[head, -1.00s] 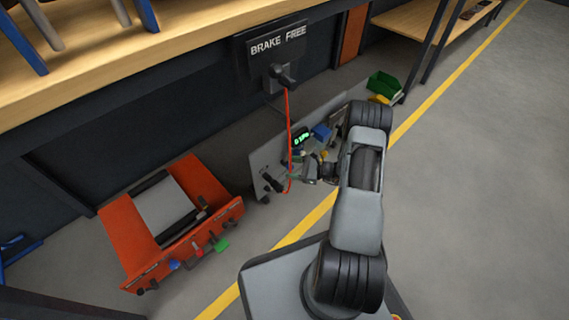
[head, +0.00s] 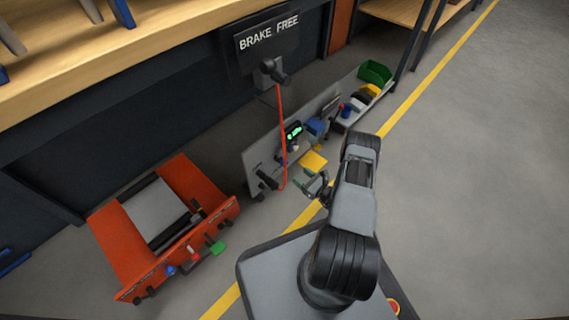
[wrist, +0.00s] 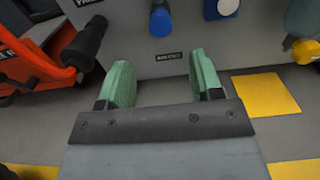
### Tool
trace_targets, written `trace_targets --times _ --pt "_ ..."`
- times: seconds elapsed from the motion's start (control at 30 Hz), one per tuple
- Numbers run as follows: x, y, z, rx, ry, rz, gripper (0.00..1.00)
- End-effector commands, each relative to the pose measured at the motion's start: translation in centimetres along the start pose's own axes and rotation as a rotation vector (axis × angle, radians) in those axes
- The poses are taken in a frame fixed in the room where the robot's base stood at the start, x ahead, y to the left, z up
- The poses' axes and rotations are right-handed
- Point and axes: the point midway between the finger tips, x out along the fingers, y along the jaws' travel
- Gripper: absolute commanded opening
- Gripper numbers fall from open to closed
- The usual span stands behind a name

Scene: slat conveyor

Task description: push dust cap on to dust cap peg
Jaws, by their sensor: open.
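My gripper (wrist: 160,60) is open, with two green fingers and nothing between them. In the head view my gripper (head: 318,188) is in front of the grey panel (head: 256,158), apart from it. In the wrist view a short black post with a round blue end (wrist: 161,22) sticks out of the panel, ahead of the fingers. A blue and white cylinder (wrist: 224,8) is right of it. I cannot tell for sure which part is the dust cap or its peg.
A black handle (wrist: 86,42) juts out at the panel's left. A red hose (head: 281,130) hangs from the BRAKE FREE box (head: 268,38). An orange unit (head: 170,225) stands at the left. Small bins (head: 374,75) are at the back. Open floor lies at the right.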

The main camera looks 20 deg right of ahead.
Motion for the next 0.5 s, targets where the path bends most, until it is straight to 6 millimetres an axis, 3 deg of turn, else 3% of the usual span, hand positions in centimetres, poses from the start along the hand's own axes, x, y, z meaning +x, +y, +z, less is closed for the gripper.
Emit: trace_targets --times 0.5 --pt "5.5 -0.1 0.1 -0.003 -0.001 0.000 0.60"
